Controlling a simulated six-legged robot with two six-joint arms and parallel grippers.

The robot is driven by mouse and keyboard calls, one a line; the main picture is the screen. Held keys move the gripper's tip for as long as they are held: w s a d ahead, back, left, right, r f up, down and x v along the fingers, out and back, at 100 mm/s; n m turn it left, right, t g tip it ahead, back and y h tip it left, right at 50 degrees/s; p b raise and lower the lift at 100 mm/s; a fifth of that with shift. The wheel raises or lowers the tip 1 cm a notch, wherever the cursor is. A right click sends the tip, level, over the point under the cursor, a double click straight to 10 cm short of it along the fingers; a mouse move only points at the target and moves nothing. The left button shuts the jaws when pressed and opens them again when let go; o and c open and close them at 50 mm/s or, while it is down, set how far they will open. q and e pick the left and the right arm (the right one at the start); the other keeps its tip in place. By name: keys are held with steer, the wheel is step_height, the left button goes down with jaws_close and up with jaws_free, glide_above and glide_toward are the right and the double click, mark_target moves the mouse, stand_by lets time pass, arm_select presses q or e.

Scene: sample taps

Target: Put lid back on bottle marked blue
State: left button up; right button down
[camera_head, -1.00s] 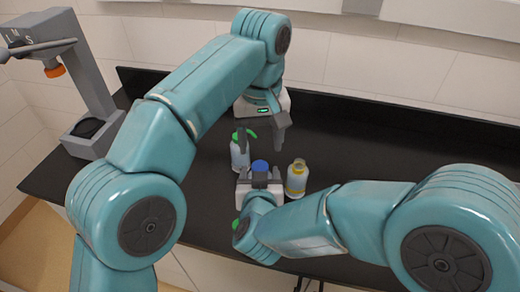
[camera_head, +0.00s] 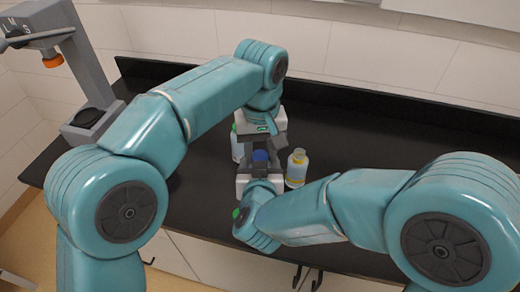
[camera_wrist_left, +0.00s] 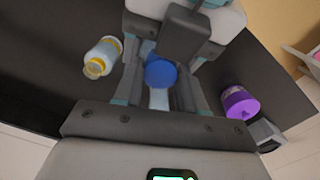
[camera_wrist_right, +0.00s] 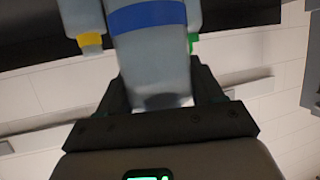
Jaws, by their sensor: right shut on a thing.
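The bottle marked blue shows in the right wrist view as a pale body with a blue band (camera_wrist_right: 147,15). My right gripper (camera_wrist_right: 160,92) is shut on that bottle. A round blue thing (camera_wrist_left: 160,73), which looks like the blue lid or bottle top, shows in the left wrist view. It also shows in the head view (camera_head: 261,156). My left gripper (camera_head: 262,150) has its fingers apart on either side of it, just above the right gripper. Whether the blue thing sits on the bottle I cannot tell. The left fingertips are partly hidden in the head view.
A yellow-marked bottle (camera_head: 297,168) stands just right of the grippers. A green-marked bottle (camera_head: 237,148) stands close on the left, partly hidden. A purple-marked container (camera_wrist_left: 240,103) shows in the left wrist view. A grey instrument (camera_head: 88,120) stands far left. The right of the black counter (camera_head: 400,145) is clear.

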arm_select(q)
steer(key=m, duration=0.6)
steer(key=shift+m, duration=0.4)
steer(key=o, duration=1.1)
steer(key=shift+o, duration=0.2)
steer(key=shift+r, duration=2.25)
steer(key=shift+c, duration=0.3)
